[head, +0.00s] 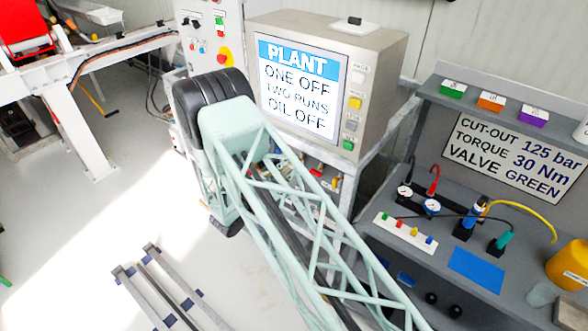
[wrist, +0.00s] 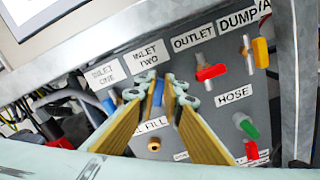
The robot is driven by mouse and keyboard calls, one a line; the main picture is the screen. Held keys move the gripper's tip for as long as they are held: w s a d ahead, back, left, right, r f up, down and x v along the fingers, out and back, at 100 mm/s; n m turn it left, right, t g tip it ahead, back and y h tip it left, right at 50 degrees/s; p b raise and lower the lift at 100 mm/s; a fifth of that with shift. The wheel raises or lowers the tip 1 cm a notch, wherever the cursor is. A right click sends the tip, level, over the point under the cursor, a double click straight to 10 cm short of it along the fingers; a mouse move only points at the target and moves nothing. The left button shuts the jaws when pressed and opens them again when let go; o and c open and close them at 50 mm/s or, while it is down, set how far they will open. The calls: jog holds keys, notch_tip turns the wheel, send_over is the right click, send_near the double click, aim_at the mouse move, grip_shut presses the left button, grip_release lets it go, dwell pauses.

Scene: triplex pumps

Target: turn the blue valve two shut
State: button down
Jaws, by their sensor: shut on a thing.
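The blue valve two handle (wrist: 158,93) shows below the INLET TWO label in the wrist view, between the fingertips of my gripper (wrist: 160,86). The gripper's yellow-padded fingers are shut on this handle. The handle looks roughly upright in the picture, but the fingers partly cover it and its valve body is hidden. Another blue handle (wrist: 108,104) is under the INLET ONE label, just left of the gripper and partly behind the left finger. In the head view my arm hides the gripper and most of the valve panel.
Right of the gripper on the panel are a red handle (wrist: 211,73) at OUTLET, a yellow handle (wrist: 260,53) at DUMP and a green handle (wrist: 249,130) near HOSE. A metal frame post (wrist: 302,80) stands at the right. The screen (head: 299,88) reads "ONE OFF, TWO RUNS, OIL OFF".

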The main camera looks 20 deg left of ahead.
jog(key=shift+s+d+f+m+b, duration=0.1)
jog(key=shift+f+m+b, duration=0.1)
jog(key=shift+m+b, duration=1.05)
jog(key=shift+w+d+f+m+b, duration=0.15)
jog(key=shift+m+b, duration=0.75)
jog(key=shift+b, duration=0.7)
jog(key=shift+s+d+f+m+b, duration=0.1)
jog(key=shift+s+f+m+b, duration=0.1)
jog(key=shift+m+b, duration=1.05)
jog(key=m+b, duration=0.2)
jog(key=b, duration=0.1)
jog(key=m+b, duration=0.2)
jog(key=b, duration=0.2)
jog(key=shift+f, duration=0.35)
jog(key=shift+d+b, duration=0.1)
jog(key=shift+b, duration=0.2)
jog(key=shift+m+b, duration=0.55)
jog(key=shift+m, duration=0.15)
jog(key=c, duration=2.7)
grip_release()
jog(key=shift+r, duration=0.1)
jog(key=shift+c, duration=0.2)
jog(key=shift+s, duration=0.2)
jog(key=v, duration=1.1)
jog(key=shift+s, duration=0.3)
